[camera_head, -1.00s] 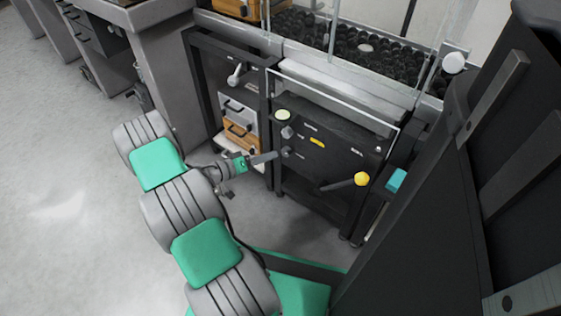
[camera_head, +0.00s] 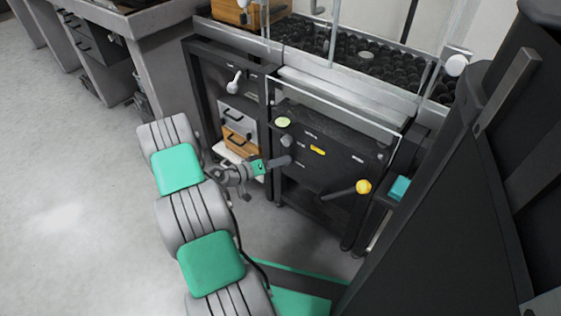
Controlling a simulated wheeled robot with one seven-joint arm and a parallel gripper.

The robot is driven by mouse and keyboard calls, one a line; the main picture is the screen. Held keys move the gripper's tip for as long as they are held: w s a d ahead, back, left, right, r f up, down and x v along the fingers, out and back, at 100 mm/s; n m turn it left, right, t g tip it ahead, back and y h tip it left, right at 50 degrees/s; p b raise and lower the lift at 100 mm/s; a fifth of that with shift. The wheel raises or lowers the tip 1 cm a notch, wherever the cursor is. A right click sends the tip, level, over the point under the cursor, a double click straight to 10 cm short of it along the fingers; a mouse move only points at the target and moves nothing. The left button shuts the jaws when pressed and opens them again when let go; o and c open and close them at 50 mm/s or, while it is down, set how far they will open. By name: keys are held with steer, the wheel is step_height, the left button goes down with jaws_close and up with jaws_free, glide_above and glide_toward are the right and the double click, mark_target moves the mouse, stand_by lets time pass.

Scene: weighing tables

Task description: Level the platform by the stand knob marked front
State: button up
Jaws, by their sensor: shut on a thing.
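The black stand (camera_head: 335,172) has a front panel with small labels too small to read. A grey knob (camera_head: 287,141) sticks out at the panel's upper left. My gripper (camera_head: 286,161) is at the panel just below it, shut on a lower knob that its fingers mostly hide. I cannot read which knob is marked front. A round pale-green disc (camera_head: 283,122), like a bubble level, sits on the stand's dark top (camera_head: 325,122); its bubble is too small to make out.
A lever with a yellow ball (camera_head: 363,187) juts from the panel's right side. A thin white frame (camera_head: 345,107) runs above the stand. Drawers (camera_head: 238,119) stand to the left. The floor (camera_head: 70,200) at left is clear.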

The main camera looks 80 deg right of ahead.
jaws_close()
steer(key=shift+r, duration=0.1)
steer(key=m+t, duration=0.2)
steer(key=m, duration=0.1)
steer(key=m+t+p, duration=0.1)
steer(key=m, duration=0.1)
steer(key=shift+s+a+r+t+h, duration=0.1)
steer(key=shift+s+a+t+h, duration=0.05)
steer(key=shift+s+t+h, duration=0.2)
stand_by(0.4)
stand_by(0.5)
steer(key=o, duration=0.7)
jaws_free()
steer(key=shift+c, duration=0.2)
